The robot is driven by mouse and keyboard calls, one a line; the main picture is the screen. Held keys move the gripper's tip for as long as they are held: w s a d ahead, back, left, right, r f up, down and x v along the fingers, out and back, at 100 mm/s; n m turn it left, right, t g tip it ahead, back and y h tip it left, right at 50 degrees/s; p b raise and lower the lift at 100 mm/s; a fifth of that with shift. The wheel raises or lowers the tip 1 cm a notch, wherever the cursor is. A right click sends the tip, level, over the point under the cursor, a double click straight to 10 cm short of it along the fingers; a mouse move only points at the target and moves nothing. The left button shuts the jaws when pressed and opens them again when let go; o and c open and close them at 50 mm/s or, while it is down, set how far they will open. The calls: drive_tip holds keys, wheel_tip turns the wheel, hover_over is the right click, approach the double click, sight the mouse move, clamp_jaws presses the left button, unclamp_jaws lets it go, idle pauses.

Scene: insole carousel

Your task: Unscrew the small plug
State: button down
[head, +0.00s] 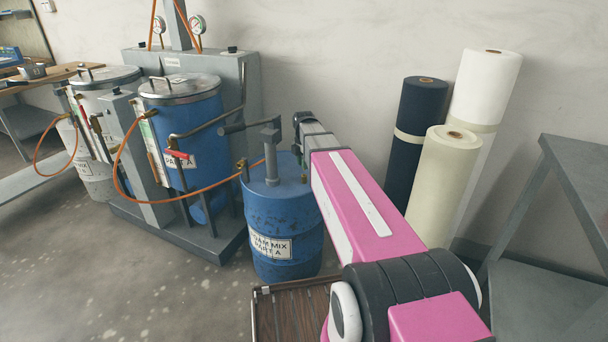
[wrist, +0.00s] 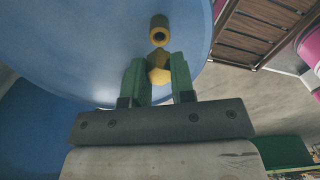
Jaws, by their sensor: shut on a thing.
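The small plug (wrist: 158,72) shows as a yellow, brass-like piece between the green fingers of my gripper (wrist: 157,68) in the wrist view. The gripper is shut on it. Behind it is the pale blue round top of a drum; I cannot tell how far the plug is screwed in. In the head view the blue drum (head: 285,232), labelled foam mix part A, stands upright on the floor. My pink arm reaches over its right side, and the fingertips and plug are hidden there.
A grey pump pipe (head: 272,155) rises from the drum top, with an orange hose to the left. A brass-ringed fitting (wrist: 159,32) lies just beyond the plug. Upright rolls (head: 432,190) and a grey shelf (head: 545,265) stand right. A brown slatted surface (head: 290,315) is in front.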

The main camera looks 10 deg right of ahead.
drive_tip(key=shift+r, duration=0.15)
drive_tip(key=shift+r, duration=3.35)
